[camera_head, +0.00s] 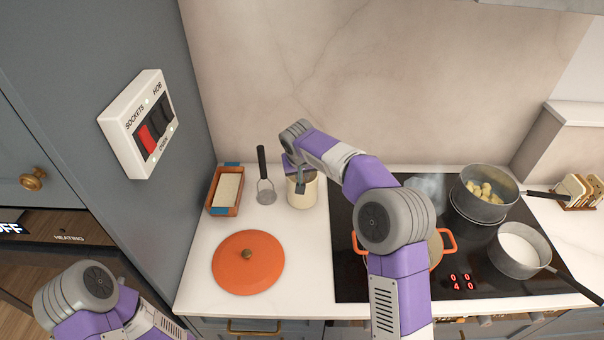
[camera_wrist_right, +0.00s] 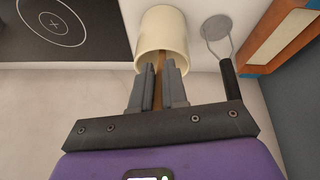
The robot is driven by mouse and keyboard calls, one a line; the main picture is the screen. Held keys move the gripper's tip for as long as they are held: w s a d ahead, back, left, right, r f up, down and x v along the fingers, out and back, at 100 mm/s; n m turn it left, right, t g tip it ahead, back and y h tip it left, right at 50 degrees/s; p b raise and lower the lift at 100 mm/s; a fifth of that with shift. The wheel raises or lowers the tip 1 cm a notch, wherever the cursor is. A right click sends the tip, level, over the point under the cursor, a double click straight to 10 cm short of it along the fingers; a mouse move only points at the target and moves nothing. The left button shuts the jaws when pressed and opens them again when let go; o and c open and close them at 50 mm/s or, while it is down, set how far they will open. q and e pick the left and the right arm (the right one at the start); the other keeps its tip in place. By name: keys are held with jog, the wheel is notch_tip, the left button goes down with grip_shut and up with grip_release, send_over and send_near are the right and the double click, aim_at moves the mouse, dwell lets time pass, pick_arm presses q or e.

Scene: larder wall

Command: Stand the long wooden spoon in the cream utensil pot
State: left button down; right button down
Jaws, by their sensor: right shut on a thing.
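The cream utensil pot (camera_head: 303,198) stands on the white worktop left of the hob. In the right wrist view the pot (camera_wrist_right: 150,38) shows its rim just beyond my fingertips. My right gripper (camera_head: 301,186) is at the pot's mouth, seen from above. In the wrist view the right gripper (camera_wrist_right: 159,75) is shut on the wooden spoon (camera_wrist_right: 158,64), a thin brown strip between the fingers that runs into the pot's mouth. The spoon's far end is hidden inside the pot, so I cannot tell if it touches the bottom. My left gripper is out of view.
A masher (camera_head: 265,190) with a black handle lies left of the pot, beside an orange-sided box (camera_head: 212,205). An orange lid (camera_head: 248,268) lies in front. The hob (camera_head: 345,275) holds an orange-handled pan (camera_head: 447,241) and two steel saucepans. A wall switch panel (camera_head: 140,125) is at left.

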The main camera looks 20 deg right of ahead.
jog(key=c, duration=1.1)
grip_release()
jog(key=shift+f, duration=0.1)
jog(key=shift+c, duration=0.2)
jog(key=shift+f, duration=0.1)
jog(key=s+v, duration=0.1)
jog(key=v, duration=0.6)
jog(key=shift+a, duration=0.3)
